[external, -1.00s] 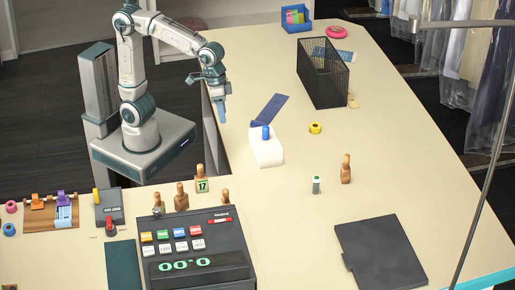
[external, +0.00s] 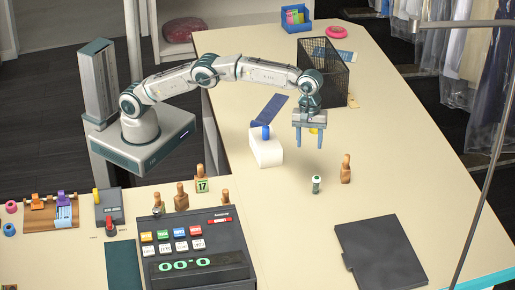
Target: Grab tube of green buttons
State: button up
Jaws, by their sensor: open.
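The tube of green buttons (external: 316,185) is a small pale cylinder with green bands, standing upright on the tabletop right of the middle. My gripper (external: 309,143) points down with its two fingers apart. It is open and empty, above the table and farther back than the tube, apart from it. The gripper partly hides the yellow roll (external: 316,131) behind it.
A wooden stamp (external: 346,169) stands close right of the tube. A white block with a blue top (external: 265,149) is to the left. A black mesh bin (external: 323,73) stands behind, a dark flat pad (external: 381,252) in front. The table around the tube is mostly clear.

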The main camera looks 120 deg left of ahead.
aim_at(317, 177)
jog(key=w+f, duration=0.1)
jog(key=f, duration=0.3)
jog(key=w+f+n, duration=0.1)
jog(key=f, duration=0.2)
jog(key=w+f+n, duration=0.1)
jog(key=f, duration=0.3)
jog(key=shift+d+f, duration=0.25)
jog(key=shift+f, duration=0.05)
jog(key=shift+w+d+f+p, duration=0.1)
jog(key=shift+w+f+p, duration=0.15)
jog(key=shift+f, duration=0.5)
jog(key=shift+w+d+f+p, duration=0.1)
jog(key=shift+f+p, duration=0.2)
jog(key=shift+f, duration=0.45)
jog(key=shift+w+d+f+p, duration=0.1)
jog(key=shift+w+f+p, duration=0.15)
jog(key=shift+f, duration=1.1)
jog(key=c, duration=1.1)
